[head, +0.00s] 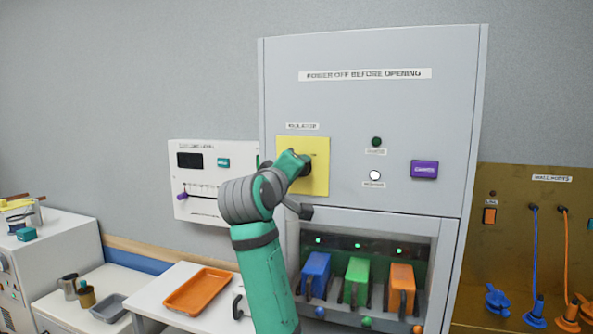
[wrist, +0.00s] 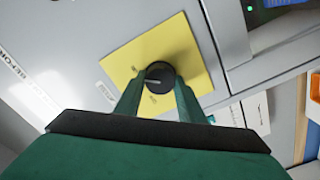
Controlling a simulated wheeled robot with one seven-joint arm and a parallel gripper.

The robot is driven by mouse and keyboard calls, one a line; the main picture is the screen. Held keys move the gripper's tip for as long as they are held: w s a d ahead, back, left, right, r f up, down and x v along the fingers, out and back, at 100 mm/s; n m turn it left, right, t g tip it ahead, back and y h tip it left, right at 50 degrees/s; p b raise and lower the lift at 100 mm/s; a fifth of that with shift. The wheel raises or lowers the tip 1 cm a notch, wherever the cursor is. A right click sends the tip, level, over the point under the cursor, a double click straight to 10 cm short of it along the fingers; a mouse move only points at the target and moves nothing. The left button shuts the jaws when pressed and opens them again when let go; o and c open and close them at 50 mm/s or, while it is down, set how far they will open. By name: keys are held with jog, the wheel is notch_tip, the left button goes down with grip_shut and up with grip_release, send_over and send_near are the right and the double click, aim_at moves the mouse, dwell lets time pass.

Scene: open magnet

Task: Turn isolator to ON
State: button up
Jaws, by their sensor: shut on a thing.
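The isolator is a round black knob (wrist: 157,77) with a pale pointer line, on a yellow square plate (head: 318,150) on the grey cabinet's front. My gripper (wrist: 157,88) is shut on the knob, with one green finger on each side in the wrist view. In the head view my gripper (head: 305,165) and arm cover much of the knob. Small marks stand on the plate near the knob, but they are too blurred to read. A label above the plate in the head view seems to read ISOLATOR.
The grey cabinet (head: 385,120) also bears a dark green lamp (head: 376,142), a white lamp (head: 375,175) and a purple button (head: 424,169). Below is a bay with blue, green and orange modules. A white control box (head: 200,205) is at left. An orange tray (head: 199,290) lies below it.

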jog(key=shift+f+m, duration=0.1)
jog(key=shift+m, duration=0.6)
jog(key=o, duration=1)
jog(key=shift+o, duration=0.2)
jog(key=v, duration=1)
jog(key=shift+s+a, duration=0.15)
jog(key=shift+s, duration=0.25)
